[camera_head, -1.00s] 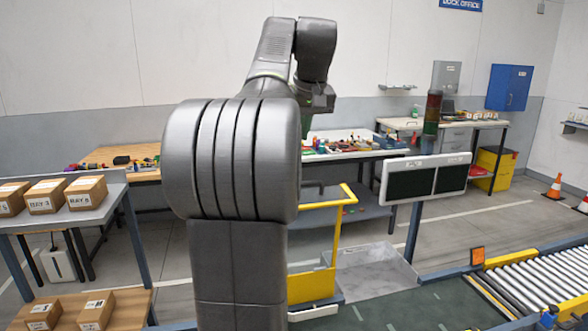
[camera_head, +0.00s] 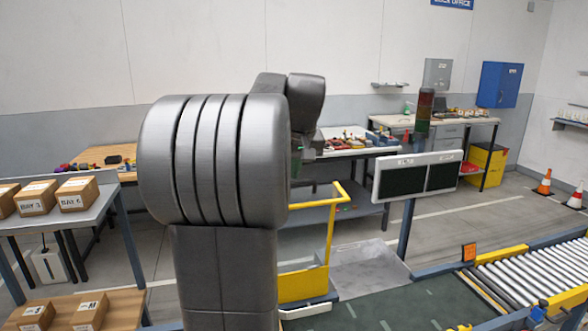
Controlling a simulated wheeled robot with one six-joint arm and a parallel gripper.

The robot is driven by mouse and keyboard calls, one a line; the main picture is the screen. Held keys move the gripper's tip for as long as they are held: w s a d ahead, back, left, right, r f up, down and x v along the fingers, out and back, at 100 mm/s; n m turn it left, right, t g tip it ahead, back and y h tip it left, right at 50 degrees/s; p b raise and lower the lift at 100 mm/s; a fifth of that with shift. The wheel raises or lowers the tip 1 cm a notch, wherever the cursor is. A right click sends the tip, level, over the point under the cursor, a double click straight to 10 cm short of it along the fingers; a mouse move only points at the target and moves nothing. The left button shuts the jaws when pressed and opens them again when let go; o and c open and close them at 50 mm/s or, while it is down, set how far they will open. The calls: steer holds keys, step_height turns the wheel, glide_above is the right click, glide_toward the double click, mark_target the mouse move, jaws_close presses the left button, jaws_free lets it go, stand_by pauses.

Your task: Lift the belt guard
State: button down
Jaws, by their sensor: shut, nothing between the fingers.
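A yellow frame with an upright bar and a top rail, which looks like the belt guard (camera_head: 331,232), stands right of my arm at the end of a dark green belt (camera_head: 405,306). A yellow panel (camera_head: 302,285) is at its foot. My arm covers the area to its left, so I cannot see all of it. My gripper is hidden behind my own arm links; only a bit of the wrist shows above and left of the frame's rail. No contact between gripper and guard shows.
A grey sloped plate (camera_head: 368,268) lies beside the yellow frame. A signal post with two dark panels (camera_head: 418,175) stands behind the belt. A roller conveyor (camera_head: 535,278) is at right. A rack with boxes (camera_head: 105,200) is at left. A cluttered bench (camera_head: 350,147) stands behind.

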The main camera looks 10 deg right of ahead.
steer(key=shift+f, duration=0.1)
steer(key=shift+s+f+b, duration=0.2)
steer(key=shift+s+b, duration=0.15)
steer(key=shift+b, duration=0.2)
steer(key=s+t+b, duration=0.1)
steer(key=s+b, duration=0.1)
steer(key=s+f+t+b, duration=0.1)
steer(key=s+b, duration=0.1)
steer(key=s, duration=0.1)
steer(key=shift+s+d+f+b, duration=0.1)
steer(key=shift+s+b, duration=0.25)
steer(key=shift+b, duration=0.05)
step_height(320, 180, up, 11)
steer(key=s+p, duration=0.2)
steer(key=s, duration=0.1)
steer(key=shift+p, duration=0.35)
